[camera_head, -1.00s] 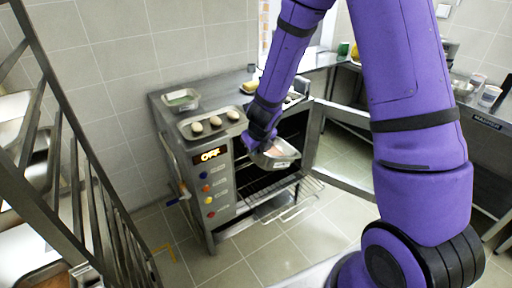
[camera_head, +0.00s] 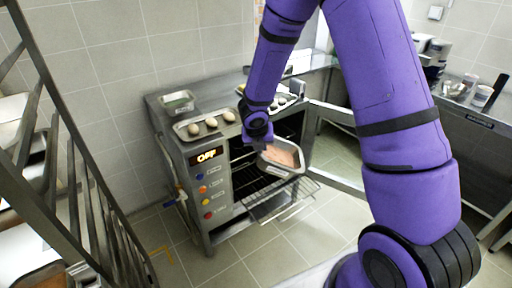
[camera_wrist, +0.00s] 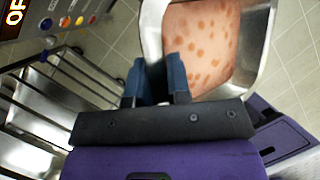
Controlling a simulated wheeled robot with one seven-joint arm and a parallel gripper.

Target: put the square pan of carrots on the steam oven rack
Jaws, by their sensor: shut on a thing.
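The square metal pan (camera_head: 293,170) holds a flat pinkish-orange filling with darker orange spots; I cannot make out single carrots. My gripper (camera_head: 260,143) is shut on the pan's near left edge. It holds the pan tilted in front of the open steam oven (camera_head: 205,232), above the rack. In the wrist view, the fingers (camera_wrist: 157,82) overlap the wall of the pan (camera_wrist: 270,22), and the filling shows beyond them. The wire oven rack (camera_head: 292,206) juts out of the oven below the pan.
The oven door (camera_head: 340,180) stands open at the right. On the oven top are a tray of round pale items (camera_head: 190,136), a small pan (camera_head: 178,108) and another tray (camera_head: 290,96). A metal rack frame (camera_head: 75,170) stands at left, a counter (camera_head: 470,125) at right.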

